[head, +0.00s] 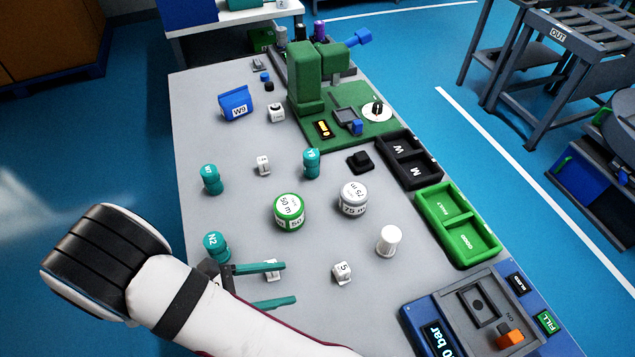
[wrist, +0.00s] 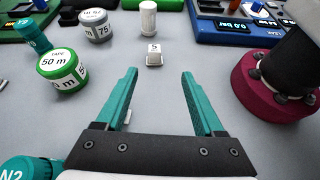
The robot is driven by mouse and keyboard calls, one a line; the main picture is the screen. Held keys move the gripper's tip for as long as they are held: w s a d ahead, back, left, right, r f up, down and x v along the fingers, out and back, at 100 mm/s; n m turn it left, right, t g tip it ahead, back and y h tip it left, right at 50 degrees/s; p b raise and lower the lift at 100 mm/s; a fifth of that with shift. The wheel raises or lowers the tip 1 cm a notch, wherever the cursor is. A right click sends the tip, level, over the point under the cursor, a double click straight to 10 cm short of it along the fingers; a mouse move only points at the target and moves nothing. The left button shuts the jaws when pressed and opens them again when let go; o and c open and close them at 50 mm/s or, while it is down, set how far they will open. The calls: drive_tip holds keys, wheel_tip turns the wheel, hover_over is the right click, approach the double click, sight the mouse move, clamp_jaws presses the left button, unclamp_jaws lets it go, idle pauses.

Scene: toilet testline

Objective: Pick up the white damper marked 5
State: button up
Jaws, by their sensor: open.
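The white damper marked 5 (head: 343,272) stands on the grey table, right of my gripper in the head view. In the wrist view the damper (wrist: 154,54) is ahead of my fingers, roughly centred between them but beyond the tips. My gripper (head: 290,284) has two teal fingers spread open with nothing between them; they also show in the wrist view (wrist: 159,72). Another small white block (head: 272,268) is partly hidden by the upper finger in the head view; its marking cannot be read.
A white cylinder (head: 389,241) stands behind the damper. Tape rolls marked 50 m (head: 289,211) and 75 m (head: 353,199) stand farther back. A teal N2 piece (head: 216,246) is close to my gripper. A green tray (head: 451,218) and a blue panel (head: 440,309) line the right edge.

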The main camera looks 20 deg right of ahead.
sight(337, 273)
drive_tip(key=shift+w+d+f+n+t+h, duration=0.2)
drive_tip(key=shift+f+n+t, duration=0.1)
drive_tip(key=shift+f+n, duration=0.15)
drive_tip(key=shift+w+d+f+n+t+h, duration=0.1)
drive_tip(key=shift+f+n+t+h, duration=0.1)
drive_tip(key=shift+f+n+t, duration=0.25)
drive_tip(key=x, duration=0.9)
drive_tip(key=s+f+x, duration=0.1)
drive_tip(key=x, duration=0.4)
drive_tip(key=shift+w+d, duration=0.1)
clamp_jaws()
